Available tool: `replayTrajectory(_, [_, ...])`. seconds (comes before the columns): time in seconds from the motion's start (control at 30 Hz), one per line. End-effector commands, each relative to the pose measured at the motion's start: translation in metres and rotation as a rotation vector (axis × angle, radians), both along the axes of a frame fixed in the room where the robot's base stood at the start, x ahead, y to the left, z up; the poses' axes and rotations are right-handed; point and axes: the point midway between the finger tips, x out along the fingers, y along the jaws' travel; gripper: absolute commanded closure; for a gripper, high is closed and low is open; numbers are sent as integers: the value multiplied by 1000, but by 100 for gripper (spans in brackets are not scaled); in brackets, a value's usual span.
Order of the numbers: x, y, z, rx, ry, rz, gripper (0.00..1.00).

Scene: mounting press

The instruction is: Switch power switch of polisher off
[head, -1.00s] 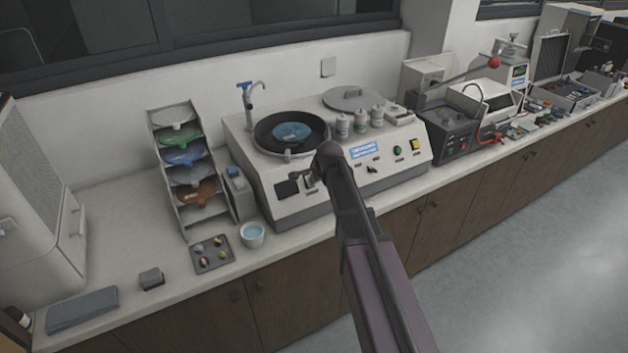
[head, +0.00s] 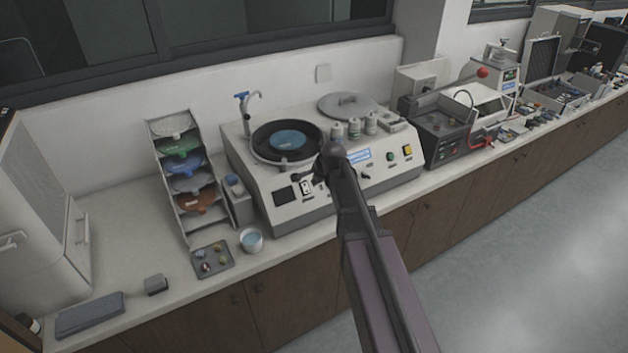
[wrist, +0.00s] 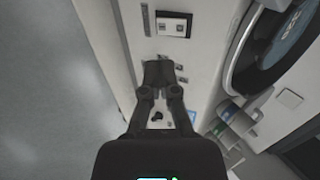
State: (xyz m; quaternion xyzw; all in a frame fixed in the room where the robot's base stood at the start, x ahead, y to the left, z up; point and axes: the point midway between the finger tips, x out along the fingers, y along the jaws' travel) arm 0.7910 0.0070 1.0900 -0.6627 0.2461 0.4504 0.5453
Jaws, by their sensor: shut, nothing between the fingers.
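The polisher (head: 330,203) is the grey-white machine with a sloped front panel and a round dark bowl with a blue disc (head: 290,141). Its power switch (head: 306,187) is a black and white rocker on the left part of the panel, beside a dark screen. In the wrist view the switch (wrist: 174,25) sits in its frame beyond my fingertips, up and slightly right. My gripper (wrist: 158,72) is shut and empty, apart from the switch. The rocker's exact tilt is too small to tell.
A green button (head: 390,157) and a yellow button (head: 407,151) are on the panel's right. A tap (head: 247,112) stands behind the bowl. A cup (head: 251,240) and a sample tray (head: 212,261) lie left on the counter. The floor in front is clear.

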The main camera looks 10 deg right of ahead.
Motion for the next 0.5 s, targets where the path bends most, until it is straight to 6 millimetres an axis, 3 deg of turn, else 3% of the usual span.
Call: replayTrajectory(0.5, [-14,-4,47,0,0,0,100])
